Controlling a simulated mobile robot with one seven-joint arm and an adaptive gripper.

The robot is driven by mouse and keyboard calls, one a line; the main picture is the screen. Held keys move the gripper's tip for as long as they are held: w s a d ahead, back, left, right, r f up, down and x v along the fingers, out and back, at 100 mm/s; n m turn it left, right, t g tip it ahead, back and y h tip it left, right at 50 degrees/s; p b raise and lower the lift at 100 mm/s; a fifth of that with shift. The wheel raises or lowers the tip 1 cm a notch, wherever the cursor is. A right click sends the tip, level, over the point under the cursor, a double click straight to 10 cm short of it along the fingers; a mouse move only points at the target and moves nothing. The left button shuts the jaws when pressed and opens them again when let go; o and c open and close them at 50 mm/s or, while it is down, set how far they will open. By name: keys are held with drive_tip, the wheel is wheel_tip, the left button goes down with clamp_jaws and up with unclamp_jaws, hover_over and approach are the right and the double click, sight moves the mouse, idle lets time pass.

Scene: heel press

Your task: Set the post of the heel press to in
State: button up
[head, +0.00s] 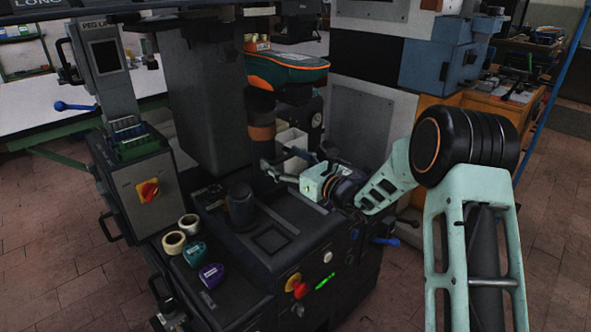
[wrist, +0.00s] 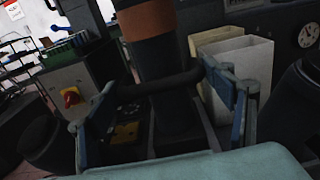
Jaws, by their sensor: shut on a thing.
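The heel press (head: 285,235) is a dark machine with a wide grey column at its back left. Its post (head: 262,105) is a dark upright cylinder with a brown band, and it also shows in the wrist view (wrist: 172,58). A dark horizontal bar (wrist: 160,87) crosses the front of the post, and I cannot tell how the two join. My gripper (head: 276,165) reaches in from the right at the post's lower part. In the wrist view my gripper (wrist: 155,85) has its blue fingers at both ends of the bar, shut on it. The post's foot is partly hidden.
Two cream bins (wrist: 237,75) stand right of the post, close to my right finger. A short dark knob (head: 241,207) stands on the press top. Several tape rolls (head: 195,254) lie at the front left. A red button (head: 299,288) is on the front.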

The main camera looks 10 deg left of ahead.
drive_tip(key=shift+w+a, duration=0.45)
drive_tip(key=shift+w, duration=0.05)
drive_tip(key=shift+r, duration=0.15)
drive_tip(key=shift+w+a+r, duration=0.1)
drive_tip(key=o, duration=1.4)
drive_tip(key=shift+w+a+f, duration=0.1)
drive_tip(key=shift+f, duration=0.1)
drive_tip(key=v, duration=1.2)
